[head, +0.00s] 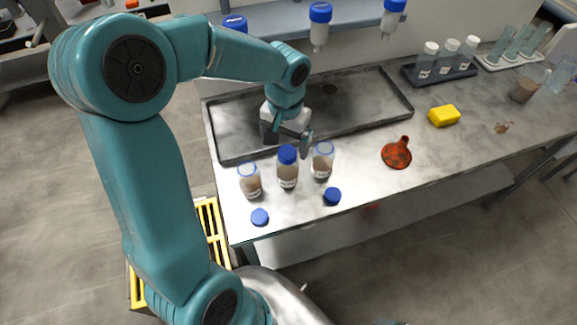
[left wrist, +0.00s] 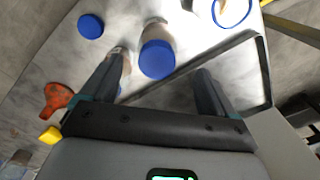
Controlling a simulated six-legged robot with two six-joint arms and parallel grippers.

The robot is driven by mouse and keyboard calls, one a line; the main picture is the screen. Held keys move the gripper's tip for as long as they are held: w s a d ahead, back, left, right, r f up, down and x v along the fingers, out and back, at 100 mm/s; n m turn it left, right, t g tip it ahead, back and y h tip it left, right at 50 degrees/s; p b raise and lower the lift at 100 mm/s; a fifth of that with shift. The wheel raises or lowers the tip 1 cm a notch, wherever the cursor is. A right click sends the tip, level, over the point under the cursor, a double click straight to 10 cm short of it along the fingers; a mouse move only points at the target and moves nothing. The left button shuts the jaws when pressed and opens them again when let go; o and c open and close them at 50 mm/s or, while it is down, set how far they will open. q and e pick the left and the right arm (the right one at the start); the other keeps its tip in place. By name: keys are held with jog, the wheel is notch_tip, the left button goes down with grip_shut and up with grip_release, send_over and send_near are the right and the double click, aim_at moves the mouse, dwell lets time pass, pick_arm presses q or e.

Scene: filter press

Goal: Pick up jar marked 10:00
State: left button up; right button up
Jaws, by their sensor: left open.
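Three jars with brown contents stand in a row near the counter's front left: an uncapped left jar (head: 251,184), a blue-capped middle jar (head: 288,173) and an uncapped right jar (head: 322,165). Their white labels are too small to read, so I cannot tell which is marked 10:00. My left gripper (head: 291,138) is open just behind the middle jar. In the left wrist view, the blue-capped jar (left wrist: 157,56) shows ahead, between the lines of the two fingers, with nothing held. One finger partly hides another jar (left wrist: 125,67). My right gripper is not in view.
Two loose blue caps (head: 260,217) (head: 333,196) lie near the front edge. A grey tray (head: 375,97) lies behind the jars. An orange funnel (head: 397,153) and yellow sponge (head: 444,116) lie to the right. Capped bottles (head: 447,57) stand in a rack at the back right.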

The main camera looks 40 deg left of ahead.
aim_at(288, 152)
pick_arm(q)
jog(key=shift+s+f, duration=0.15)
jog(key=shift+f, duration=0.4)
jog(key=shift+s+f, duration=0.15)
jog(key=shift+f, duration=0.4)
jog(key=f, duration=0.2)
jog(key=f+p, duration=0.1)
jog(key=f, duration=0.1)
jog(key=shift+w+d, duration=0.25)
jog(key=shift+d, duration=0.05)
jog(key=shift+s+a+f, duration=0.1)
jog(key=shift+f, duration=0.25)
jog(key=c, duration=1.2)
